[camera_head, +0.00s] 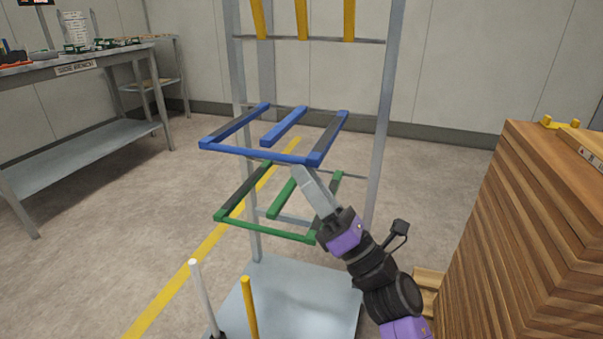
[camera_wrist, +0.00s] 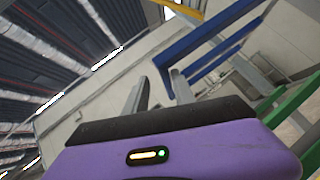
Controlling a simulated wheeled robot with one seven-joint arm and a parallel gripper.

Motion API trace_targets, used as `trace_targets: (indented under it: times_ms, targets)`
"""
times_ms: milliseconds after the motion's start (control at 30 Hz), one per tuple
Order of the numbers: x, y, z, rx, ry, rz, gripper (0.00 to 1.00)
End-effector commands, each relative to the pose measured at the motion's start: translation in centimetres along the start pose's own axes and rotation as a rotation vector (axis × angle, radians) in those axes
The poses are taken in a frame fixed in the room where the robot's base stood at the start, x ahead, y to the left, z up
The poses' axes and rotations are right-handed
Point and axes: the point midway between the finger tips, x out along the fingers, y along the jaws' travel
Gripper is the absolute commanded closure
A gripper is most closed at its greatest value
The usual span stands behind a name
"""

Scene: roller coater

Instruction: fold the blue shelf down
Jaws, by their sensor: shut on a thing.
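The blue shelf (camera_head: 258,154) is an open frame of bars on a grey upright rack, standing out roughly level toward me in the head view. Part of it shows in the wrist view (camera_wrist: 205,40). My gripper (camera_head: 300,170) comes from below right and is shut on the shelf's front bar, near its right corner. In the wrist view the two grey fingers (camera_wrist: 157,88) lie on either side of the end of a blue bar. The fingertips' exact contact is partly hidden by the bar.
The green shelf (camera_head: 265,229) stands out just below the blue one, close to my gripper. Yellow bars (camera_head: 302,18) stand upright above. A wooden stack (camera_head: 540,230) is close on the right. A workbench (camera_head: 75,65) is at the left. A white pole (camera_head: 203,295) and a yellow pole (camera_head: 249,308) rise in front.

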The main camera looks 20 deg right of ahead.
Motion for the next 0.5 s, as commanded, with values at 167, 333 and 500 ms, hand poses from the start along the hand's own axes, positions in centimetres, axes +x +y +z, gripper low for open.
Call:
trace_targets:
  times_ms: [167, 333, 500]
  targets:
    - [-0.65, -0.38, 0.92, -0.007, -0.013, -0.007, 0.77]
    - [-0.56, -0.29, 0.64, -0.005, -0.009, -0.005, 0.77]
    - [-0.56, -0.28, 0.47, -0.004, -0.007, -0.004, 0.77]
